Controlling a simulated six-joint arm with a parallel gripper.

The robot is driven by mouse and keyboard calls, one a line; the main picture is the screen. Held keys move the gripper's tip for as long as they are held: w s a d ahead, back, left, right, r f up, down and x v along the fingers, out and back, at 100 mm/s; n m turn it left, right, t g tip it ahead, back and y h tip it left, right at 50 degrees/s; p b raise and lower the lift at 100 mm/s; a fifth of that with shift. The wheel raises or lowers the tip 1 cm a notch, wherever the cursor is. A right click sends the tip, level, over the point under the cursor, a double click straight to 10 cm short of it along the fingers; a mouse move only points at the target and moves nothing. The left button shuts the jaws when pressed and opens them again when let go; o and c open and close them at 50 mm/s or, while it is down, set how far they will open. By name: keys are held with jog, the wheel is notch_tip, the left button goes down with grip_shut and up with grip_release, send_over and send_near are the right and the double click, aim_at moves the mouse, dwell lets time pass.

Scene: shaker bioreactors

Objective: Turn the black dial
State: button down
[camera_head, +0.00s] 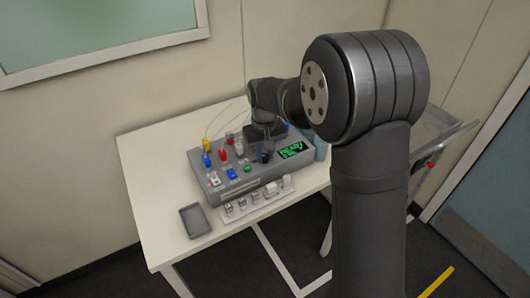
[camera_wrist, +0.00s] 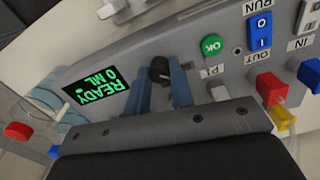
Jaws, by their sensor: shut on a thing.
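The black dial (camera_wrist: 160,68) sits on the grey control panel, between the green screen and the green OK button in the wrist view. My gripper (camera_wrist: 162,82) is at the panel with its two blue-grey fingers on either side of the dial, shut on it. In the head view my gripper (camera_head: 264,154) is small and dark over the right part of the grey device (camera_head: 222,187). The dial's lower part is hidden between the fingers. Its pointer mark cannot be made out.
The screen (camera_wrist: 98,92) reads READY 0 ML. The OK button (camera_wrist: 212,44), a blue switch (camera_wrist: 261,30) and red (camera_wrist: 270,88) and yellow fittings are close by. A grey tray (camera_head: 195,221) and a rack of small bottles (camera_head: 256,197) are on the white table (camera_head: 150,165).

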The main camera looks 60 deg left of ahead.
aim_at(264, 156)
jog(key=shift+a+r+n, duration=0.1)
jog(key=shift+n, duration=0.5)
jog(key=c, duration=1.3)
grip_release()
jog(key=shift+o, duration=0.2)
notch_tip(264, 156, up, 17)
jog(key=shift+s+r, duration=0.15)
jog(key=shift+r, duration=0.05)
jog(key=shift+f, duration=0.1)
notch_tip(264, 156, down, 17)
jog(key=shift+f, duration=0.2)
jog(key=shift+r, duration=0.15)
